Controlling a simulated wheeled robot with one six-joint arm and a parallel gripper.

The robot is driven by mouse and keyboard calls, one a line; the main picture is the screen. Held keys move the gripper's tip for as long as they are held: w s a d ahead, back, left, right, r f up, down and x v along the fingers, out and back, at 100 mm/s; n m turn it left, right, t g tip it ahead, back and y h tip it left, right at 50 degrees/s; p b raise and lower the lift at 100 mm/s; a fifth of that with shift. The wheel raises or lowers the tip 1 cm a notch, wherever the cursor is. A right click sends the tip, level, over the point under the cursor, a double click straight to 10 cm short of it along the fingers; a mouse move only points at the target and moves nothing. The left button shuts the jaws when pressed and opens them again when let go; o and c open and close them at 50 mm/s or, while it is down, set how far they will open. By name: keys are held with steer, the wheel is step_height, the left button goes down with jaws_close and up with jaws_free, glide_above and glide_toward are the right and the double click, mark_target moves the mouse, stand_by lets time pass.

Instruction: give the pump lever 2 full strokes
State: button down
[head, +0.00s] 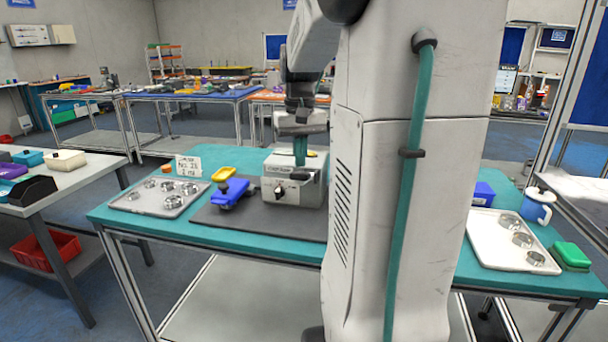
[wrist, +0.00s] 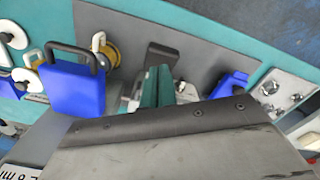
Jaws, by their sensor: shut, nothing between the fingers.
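A grey metal box (head: 290,188) with a printed label and a dark knob stands on the dark mat in the head view. A black bar (head: 306,174) sticks out at its upper right front. It may be the pump lever. A black piece (wrist: 163,55) beyond the fingertips in the wrist view may be the same bar. My gripper (head: 300,158) points down over the box top, with its teal fingers shut and empty. In the wrist view its fingertips (wrist: 156,82) are close to the black piece. I cannot tell whether they touch. My arm hides the area right of the box.
A tray with metal cups (head: 160,203) lies further left, and a white tray (head: 495,252) lies right. In the wrist view a blue item with a black handle (wrist: 72,90) is left of the fingers.

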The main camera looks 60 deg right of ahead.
mark_target(300, 172)
steer(key=shift+f, duration=3.95)
steer(key=shift+r, duration=3.9)
steer(key=shift+r, duration=2.05)
